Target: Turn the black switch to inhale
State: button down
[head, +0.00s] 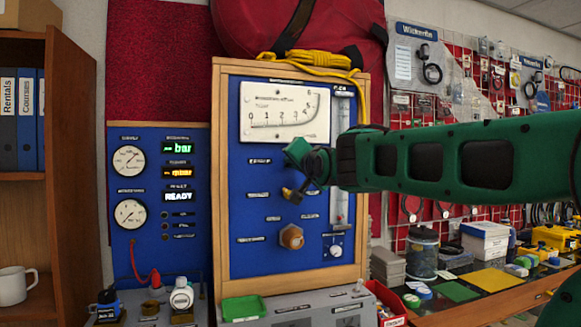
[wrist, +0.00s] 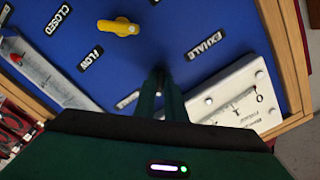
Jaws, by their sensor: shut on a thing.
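The blue test panel (head: 255,210) stands upright in a wooden frame. My gripper (head: 298,188) reaches in from the right and is at the panel, below the large white gauge. In the wrist view, my dark green fingers (wrist: 166,92) are close together at the panel face, near the EXHALE label (wrist: 207,43). They are shut on the black switch, which is mostly hidden by them. Its pointing direction cannot be made out. The INHALE label cannot be read in either view.
A brass knob (head: 291,237) sits lower on the panel, clear of my fingers. The white gauge (head: 285,112) is above, and a flow tube (head: 343,160) runs along the right side. A grey case (head: 300,306) stands below. A second blue panel (head: 155,215) is to the left.

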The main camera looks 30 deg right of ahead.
jog(key=shift+a+f, duration=0.1)
jog(key=shift+f, duration=0.25)
jog(key=c, duration=1.9)
grip_release()
jog(key=shift+c, duration=0.2)
jog(key=shift+o, duration=0.6)
jog(key=shift+r, duration=0.2)
jog(key=v, duration=1)
jog(key=shift+s, duration=0.3)
